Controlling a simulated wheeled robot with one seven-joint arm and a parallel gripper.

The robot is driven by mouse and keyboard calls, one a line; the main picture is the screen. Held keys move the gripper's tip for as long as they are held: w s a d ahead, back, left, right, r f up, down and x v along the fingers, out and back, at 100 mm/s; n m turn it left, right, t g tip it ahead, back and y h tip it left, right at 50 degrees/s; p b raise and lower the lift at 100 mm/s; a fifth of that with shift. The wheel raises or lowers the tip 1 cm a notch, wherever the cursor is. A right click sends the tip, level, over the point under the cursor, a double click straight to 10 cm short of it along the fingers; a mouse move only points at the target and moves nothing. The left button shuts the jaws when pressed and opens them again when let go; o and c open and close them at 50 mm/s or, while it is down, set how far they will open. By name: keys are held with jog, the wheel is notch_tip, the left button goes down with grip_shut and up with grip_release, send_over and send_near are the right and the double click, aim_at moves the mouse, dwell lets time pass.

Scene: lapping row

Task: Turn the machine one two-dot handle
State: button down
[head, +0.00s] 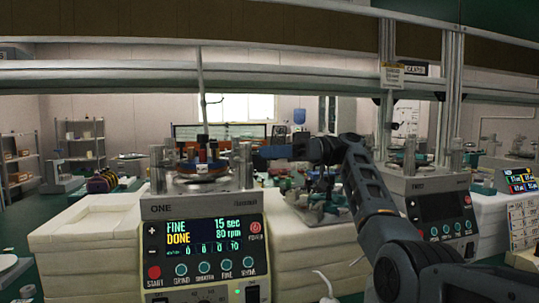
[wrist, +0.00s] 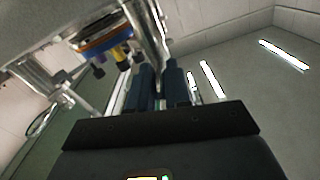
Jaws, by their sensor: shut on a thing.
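Machine one (head: 200,210) stands at left centre in the head view, marked ONE, its screen reading FINE, DONE, 15 sec and 80 rpm. On its top is a round plate with small dark, red and yellow parts (head: 203,167); grey uprights stand at its sides. My gripper (head: 262,155) reaches in from the right, level with these parts, at the right-hand upright (head: 240,160). In the wrist view my two dark fingers (wrist: 158,85) are close together around a slim grey upright part (wrist: 150,25), which I take as the handle. I cannot make out its dots.
A second machine (head: 440,215) with a dark screen stands to the right. Pale stacked blocks (head: 90,235) lie beside machine one. A horizontal rail (head: 100,75) crosses above. In the wrist view, yellow and dark knobs (wrist: 122,57) hang close left of my fingers.

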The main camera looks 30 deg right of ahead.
jog(key=c, duration=1.1)
grip_release()
jog(key=v, duration=0.7)
jog(key=shift+d, duration=0.35)
jog(key=shift+s, duration=0.1)
